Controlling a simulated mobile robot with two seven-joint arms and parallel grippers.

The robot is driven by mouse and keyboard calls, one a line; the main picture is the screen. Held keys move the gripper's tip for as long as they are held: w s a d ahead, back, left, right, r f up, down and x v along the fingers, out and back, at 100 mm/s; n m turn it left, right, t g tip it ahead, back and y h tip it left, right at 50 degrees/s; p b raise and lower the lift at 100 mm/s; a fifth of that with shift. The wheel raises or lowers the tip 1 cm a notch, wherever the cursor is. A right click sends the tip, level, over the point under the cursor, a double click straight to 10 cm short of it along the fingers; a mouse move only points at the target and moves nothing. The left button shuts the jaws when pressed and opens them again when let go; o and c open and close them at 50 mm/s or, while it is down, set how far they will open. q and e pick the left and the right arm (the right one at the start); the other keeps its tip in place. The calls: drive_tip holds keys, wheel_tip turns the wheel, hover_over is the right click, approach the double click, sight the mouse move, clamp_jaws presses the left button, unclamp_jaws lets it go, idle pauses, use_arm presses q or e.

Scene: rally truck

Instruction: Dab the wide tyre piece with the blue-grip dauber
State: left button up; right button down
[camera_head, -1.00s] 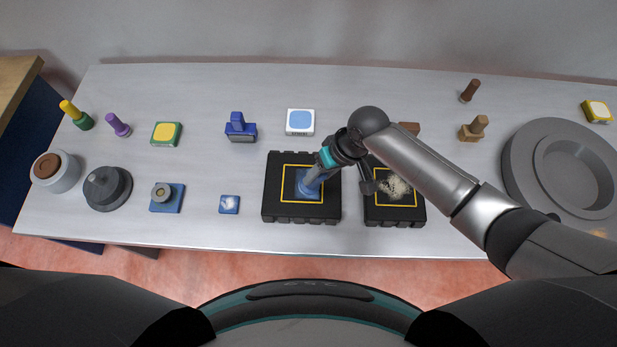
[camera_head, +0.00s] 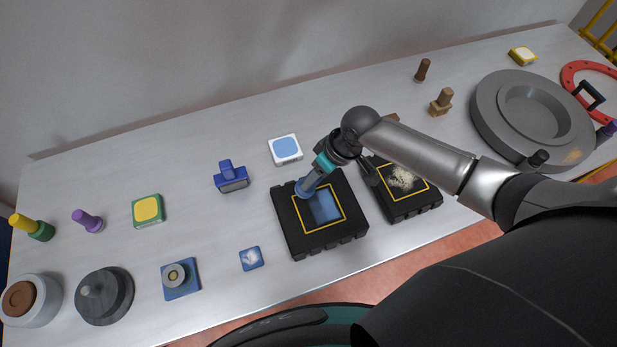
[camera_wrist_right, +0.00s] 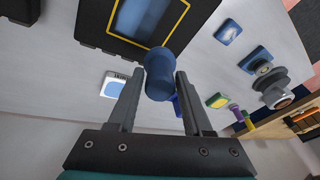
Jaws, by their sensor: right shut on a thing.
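The wide tyre piece (camera_head: 286,219) is a black notched block on the table, with a yellow square outline on top and a blue patch inside it. My right gripper (camera_head: 312,180) is shut on the blue-grip dauber (camera_head: 306,188) above the block's upper left edge. The dauber's lower end is near the outline's corner; I cannot tell whether it touches. In the right wrist view the dauber (camera_wrist_right: 160,74) sits between the fingers, with part of the wide tyre piece (camera_wrist_right: 95,22) beyond it. My left gripper is not in view.
A second black block (camera_head: 424,201) with a pale speckled patch lies to the right, under my forearm. A blue-topped white pad (camera_head: 285,149), a blue stamp-like block (camera_head: 231,178) and a small blue tile (camera_head: 251,259) lie around the wide piece. A large grey ring (camera_head: 487,112) is at right.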

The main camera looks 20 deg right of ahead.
drive_tip(key=shift+d, duration=0.15)
drive_tip(key=shift+r+p, duration=0.1)
drive_tip(key=shift+p, duration=0.3)
drive_tip(key=shift+f+b, duration=1.35)
drive_tip(key=shift+f, duration=0.8)
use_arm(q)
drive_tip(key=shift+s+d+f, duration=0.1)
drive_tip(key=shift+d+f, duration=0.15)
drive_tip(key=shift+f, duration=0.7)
use_arm(e)
drive_tip(key=shift+w+a+f, duration=0.15)
drive_tip(key=shift+w+a, duration=0.1)
drive_tip(key=shift+a, duration=0.6)
drive_tip(key=shift+w+a+f, duration=0.1)
drive_tip(key=shift+w+a, duration=0.15)
drive_tip(key=shift+a, duration=0.55)
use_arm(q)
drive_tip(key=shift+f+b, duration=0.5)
use_arm(e)
drive_tip(key=shift+f, duration=0.8)
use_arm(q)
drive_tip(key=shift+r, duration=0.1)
